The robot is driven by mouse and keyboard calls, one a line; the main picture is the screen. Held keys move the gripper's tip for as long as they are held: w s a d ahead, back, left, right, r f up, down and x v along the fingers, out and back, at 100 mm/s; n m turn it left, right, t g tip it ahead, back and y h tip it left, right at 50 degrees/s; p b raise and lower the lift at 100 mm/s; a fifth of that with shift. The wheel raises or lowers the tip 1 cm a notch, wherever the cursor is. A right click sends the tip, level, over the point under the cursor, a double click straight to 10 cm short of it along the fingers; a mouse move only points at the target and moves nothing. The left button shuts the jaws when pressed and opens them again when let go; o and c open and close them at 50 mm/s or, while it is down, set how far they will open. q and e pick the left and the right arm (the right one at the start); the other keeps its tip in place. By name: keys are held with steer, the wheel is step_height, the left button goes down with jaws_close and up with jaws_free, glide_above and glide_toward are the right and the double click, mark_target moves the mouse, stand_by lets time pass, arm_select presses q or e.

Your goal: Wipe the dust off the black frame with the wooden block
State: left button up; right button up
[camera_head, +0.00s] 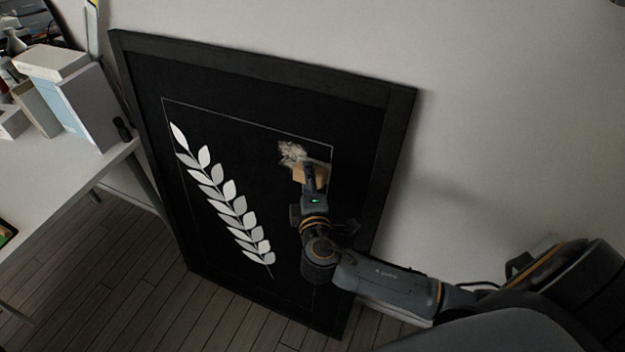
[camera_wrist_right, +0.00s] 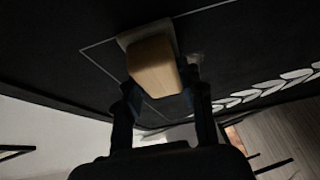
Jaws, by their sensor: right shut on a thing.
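The black frame (camera_head: 355,105) leans against the wall, with a pale leaf branch pictured on its black panel. A light dust patch (camera_head: 291,152) shows on the panel at the upper right, just above the block. My right gripper (camera_head: 309,178) is shut on the wooden block (camera_head: 313,172) in front of the panel. In the right wrist view the wooden block (camera_wrist_right: 154,66) sits between the fingers, its far side at or very near the panel; I cannot tell if it touches. A greyish patch borders it there. My left gripper is not in view.
A white table (camera_head: 60,185) stands at the left, close to the frame's left edge, with white boxes (camera_head: 85,100) and a small dark item (camera_head: 122,129) on it. The wood floor (camera_head: 120,265) below is clear. The wall at the right is bare.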

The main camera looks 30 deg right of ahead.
mark_target(324, 175)
steer(key=shift+w+a+b, duration=0.3)
steer(key=shift+w+a, duration=0.7)
steer(key=shift+w, duration=0.3)
steer(key=shift+w+a+b, duration=0.25)
steer(key=shift+w+a, duration=0.75)
steer(key=shift+w, duration=0.3)
steer(key=shift+w+a+b, duration=0.25)
steer(key=shift+w+a, duration=0.25)
steer(key=shift+w, duration=0.2)
steer(key=shift+w+a+b, duration=0.25)
steer(key=shift+w+a, duration=0.2)
steer(key=shift+w, duration=0.2)
steer(key=shift+d+r+p, duration=0.15)
steer(key=shift+r+p, duration=0.85)
steer(key=shift+r, duration=0.1)
steer(key=shift+s+d+f+p, duration=0.1)
steer(key=shift+s+d+p, duration=0.35)
steer(key=shift+s+d, duration=0.6)
steer(key=shift+s+d+p, duration=0.4)
steer(key=shift+s+d, duration=0.3)
steer(key=shift+s, duration=0.5)
steer(key=shift+s+d+p, duration=0.15)
steer(key=shift+s+d, duration=0.65)
steer(key=shift+s, duration=0.25)
steer(key=shift+s+d+p, duration=0.2)
steer(key=shift+s+d, duration=0.6)
steer(key=shift+s, duration=0.25)
steer(key=shift+s+d+p, duration=0.15)
steer(key=shift+s+d, duration=0.65)
steer(key=shift+s, duration=0.25)
